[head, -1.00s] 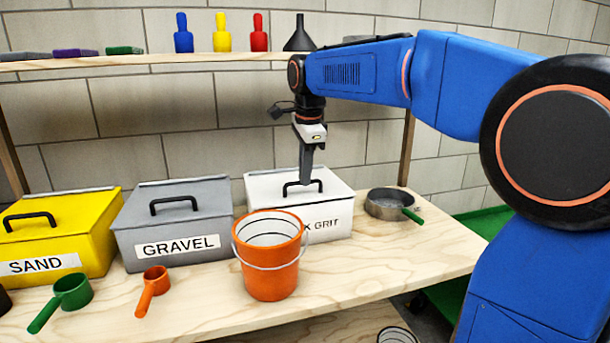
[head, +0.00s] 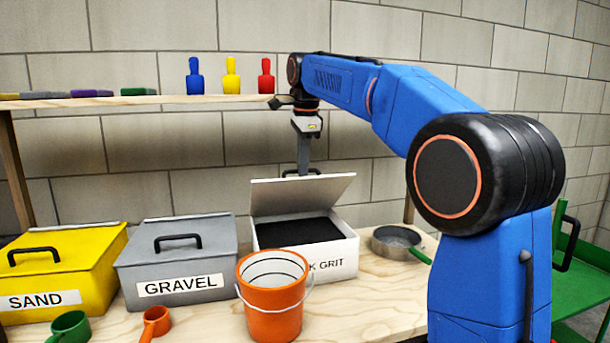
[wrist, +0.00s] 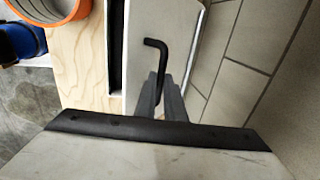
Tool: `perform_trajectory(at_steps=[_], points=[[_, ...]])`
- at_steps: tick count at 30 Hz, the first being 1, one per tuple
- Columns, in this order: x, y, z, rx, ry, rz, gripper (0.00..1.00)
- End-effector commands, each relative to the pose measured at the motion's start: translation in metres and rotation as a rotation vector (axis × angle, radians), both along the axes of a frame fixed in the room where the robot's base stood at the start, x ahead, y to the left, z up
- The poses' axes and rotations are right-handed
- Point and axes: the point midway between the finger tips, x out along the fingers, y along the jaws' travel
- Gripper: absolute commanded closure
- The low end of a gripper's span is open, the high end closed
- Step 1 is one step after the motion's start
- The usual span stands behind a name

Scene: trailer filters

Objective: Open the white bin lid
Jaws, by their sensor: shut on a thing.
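The white bin (head: 325,258), with a label partly hidden that ends in "K GRIT", stands on the wooden bench. Its lid (head: 290,198) is tilted up at the back, and dark black grit (head: 297,230) shows inside. My gripper (head: 303,172) is shut on the lid's black handle (head: 318,171) above the rear of the bin. In the wrist view my gripper's fingers (wrist: 162,100) meet the handle (wrist: 163,62), which stands off the pale lid (wrist: 142,20).
An orange bucket (head: 272,300) stands in front of the bin. The grey gravel bin (head: 180,262) is to the left, with the yellow sand bin (head: 75,262) beyond it. A metal pan (head: 393,240) sits to the right.

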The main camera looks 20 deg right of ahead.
Motion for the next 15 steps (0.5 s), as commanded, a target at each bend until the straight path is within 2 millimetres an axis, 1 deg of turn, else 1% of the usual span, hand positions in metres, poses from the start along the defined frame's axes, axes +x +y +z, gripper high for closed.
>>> perform_trajectory(at_steps=[1, 3, 15], points=[[0.0058, -0.0002, -0.004, -0.002, 0.006, 0.0, 1.0], [0.0078, -0.0002, -0.0024, -0.002, 0.006, 0.0, 1.0], [0.01, -0.0001, -0.0014, -0.002, 0.008, 0.0, 1.0]])
